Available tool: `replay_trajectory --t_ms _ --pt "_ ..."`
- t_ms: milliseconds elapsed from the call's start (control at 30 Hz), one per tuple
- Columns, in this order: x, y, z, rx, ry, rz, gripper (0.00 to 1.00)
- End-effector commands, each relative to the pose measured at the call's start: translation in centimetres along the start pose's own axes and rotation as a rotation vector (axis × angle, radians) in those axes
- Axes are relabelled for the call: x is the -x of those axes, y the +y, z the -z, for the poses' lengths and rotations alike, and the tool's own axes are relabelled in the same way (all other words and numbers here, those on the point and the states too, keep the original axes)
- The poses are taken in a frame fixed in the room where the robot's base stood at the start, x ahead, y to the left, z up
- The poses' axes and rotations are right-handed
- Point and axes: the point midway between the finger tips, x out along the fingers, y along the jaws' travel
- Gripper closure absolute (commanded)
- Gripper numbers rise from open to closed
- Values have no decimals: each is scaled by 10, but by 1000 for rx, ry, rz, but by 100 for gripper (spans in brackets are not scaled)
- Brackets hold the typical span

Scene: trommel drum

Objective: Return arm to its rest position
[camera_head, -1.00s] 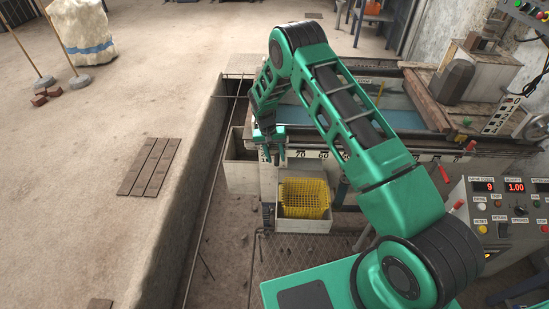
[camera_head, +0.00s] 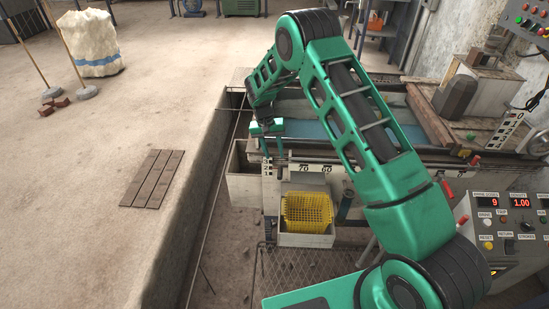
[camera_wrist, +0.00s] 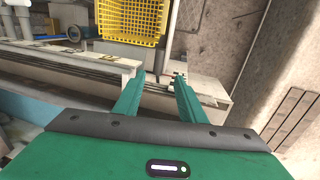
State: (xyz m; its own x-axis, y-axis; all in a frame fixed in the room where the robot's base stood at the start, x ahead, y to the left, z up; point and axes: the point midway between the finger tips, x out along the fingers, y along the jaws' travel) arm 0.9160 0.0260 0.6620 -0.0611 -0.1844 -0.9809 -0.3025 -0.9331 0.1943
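My green arm reaches from the lower right of the head view, up over its elbow and down to my gripper (camera_head: 268,152). The gripper hangs above the near edge of the long trough machine, up and left of the yellow mesh basket (camera_head: 307,211). In the wrist view my gripper (camera_wrist: 159,78) shows two green fingers spread apart with nothing held between them. The yellow basket (camera_wrist: 131,18) is beyond the fingertips at the top of that view. The fingertips are small in the head view.
The basket sits in a pale box (camera_head: 305,240) at the machine's front. A control panel (camera_head: 505,225) with red displays stands at the right. A low concrete wall (camera_head: 190,205) runs along the left. Slatted planks (camera_head: 152,178) and a white sack (camera_head: 90,43) lie on open floor.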

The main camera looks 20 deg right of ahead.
Motion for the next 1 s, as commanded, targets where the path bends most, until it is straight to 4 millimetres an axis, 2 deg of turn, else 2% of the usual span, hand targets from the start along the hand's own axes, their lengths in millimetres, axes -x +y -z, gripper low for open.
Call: replay_trajectory --t_ms 433,567,667,767,1000 --pt "1 0 0 0 0 0 63" --pt "13 12 1 -6 2 0 63" --pt "36 36 -1 -17 3 0 63" --pt "68 71 -6 -32 4 2 63" --pt "138 159 -37 -72 0 8 63"
